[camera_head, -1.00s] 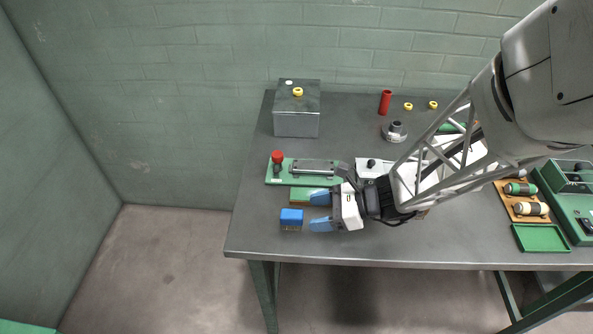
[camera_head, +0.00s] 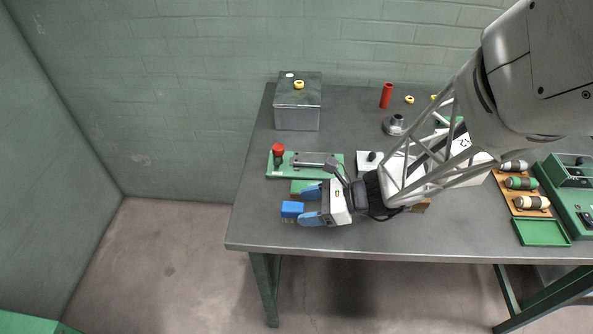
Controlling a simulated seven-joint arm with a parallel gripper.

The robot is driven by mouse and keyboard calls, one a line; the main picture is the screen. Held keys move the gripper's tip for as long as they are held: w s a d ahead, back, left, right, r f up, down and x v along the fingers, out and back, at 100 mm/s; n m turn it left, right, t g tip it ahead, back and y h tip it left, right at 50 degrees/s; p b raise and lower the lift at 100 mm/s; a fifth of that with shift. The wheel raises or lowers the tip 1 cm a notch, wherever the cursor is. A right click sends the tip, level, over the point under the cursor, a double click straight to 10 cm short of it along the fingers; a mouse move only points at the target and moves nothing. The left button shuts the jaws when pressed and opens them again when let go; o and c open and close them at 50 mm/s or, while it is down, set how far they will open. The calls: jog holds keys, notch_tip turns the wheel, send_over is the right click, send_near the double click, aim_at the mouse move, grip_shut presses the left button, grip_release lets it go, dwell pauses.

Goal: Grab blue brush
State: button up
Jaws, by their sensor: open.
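The blue brush (camera_head: 291,209) lies near the left front of the grey table, blue side up with a pale bristle edge below. My gripper (camera_head: 306,204) is open, its two blue fingers pointing left. The fingertips are at the right end of the brush, one towards its far side and one towards its near side. I cannot tell whether either finger touches it. A green block (camera_head: 301,186) lies just behind the brush, partly hidden by the far finger.
Behind stands a green base (camera_head: 330,172) with a red knob (camera_head: 278,150). A grey metal box (camera_head: 297,110) is at the back left. The table's left edge is close to the brush. Trays with cylinders (camera_head: 522,183) are at the right.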

aim_at(294, 209)
jog(key=shift+x, duration=2.05)
jog(key=shift+r, duration=0.1)
jog(key=c, duration=1)
jog(key=shift+r, duration=0.1)
jog(key=shift+r, duration=0.9)
jog(key=shift+s+d+r, duration=0.2)
jog(key=shift+s+r, duration=0.2)
jog(key=shift+r, duration=0.4)
jog(key=s+d+r, duration=0.1)
jog(key=s+d, duration=0.6)
jog(key=s, duration=0.6)
jog(key=shift+s+r, duration=0.15)
jog(key=shift+s, duration=0.05)
